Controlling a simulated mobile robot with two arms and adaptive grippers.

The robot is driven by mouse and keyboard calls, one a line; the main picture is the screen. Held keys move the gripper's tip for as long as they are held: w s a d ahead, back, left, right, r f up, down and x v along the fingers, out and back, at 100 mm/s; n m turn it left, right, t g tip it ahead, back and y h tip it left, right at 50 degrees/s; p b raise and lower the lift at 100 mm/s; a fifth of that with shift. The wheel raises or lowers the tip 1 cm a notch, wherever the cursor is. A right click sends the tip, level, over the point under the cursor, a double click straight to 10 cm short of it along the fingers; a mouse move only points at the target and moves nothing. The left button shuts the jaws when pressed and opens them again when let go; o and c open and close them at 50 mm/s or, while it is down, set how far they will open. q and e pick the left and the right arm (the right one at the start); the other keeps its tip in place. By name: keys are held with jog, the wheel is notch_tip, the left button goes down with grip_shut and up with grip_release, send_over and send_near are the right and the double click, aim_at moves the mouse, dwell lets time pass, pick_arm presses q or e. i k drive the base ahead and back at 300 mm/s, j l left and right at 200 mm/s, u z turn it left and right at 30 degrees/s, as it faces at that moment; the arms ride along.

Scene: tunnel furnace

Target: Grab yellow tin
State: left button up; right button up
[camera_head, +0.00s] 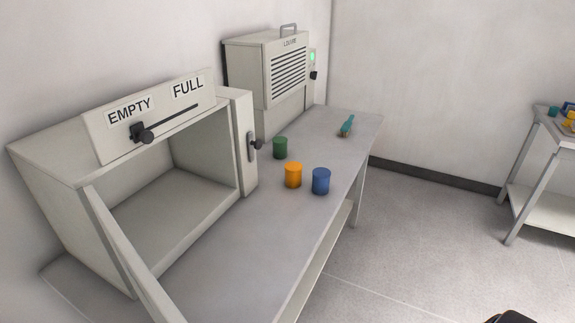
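The yellow tin (293,175), orange-yellow and cylindrical, stands upright on the grey table (240,245). A blue tin (321,181) stands close to its right, and a green tin (280,147) stands a little behind it. Nothing covers the yellow tin. My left gripper is not in view. A small black part shows at the bottom edge on the right; I cannot tell whether it belongs to my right gripper. No gripper is at the tins.
An open furnace box (185,205) labelled EMPTY and FULL stands at the left of the table. A louvred unit (275,70) stands at the back. A teal-handled brush (347,126) lies at the far right. A side table (555,140) stands right; the floor between is clear.

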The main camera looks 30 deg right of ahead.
aim_at(293, 170)
jog(key=l, duration=0.6)
jog(key=k+l+u, duration=0.15)
jog(key=l, duration=1.1)
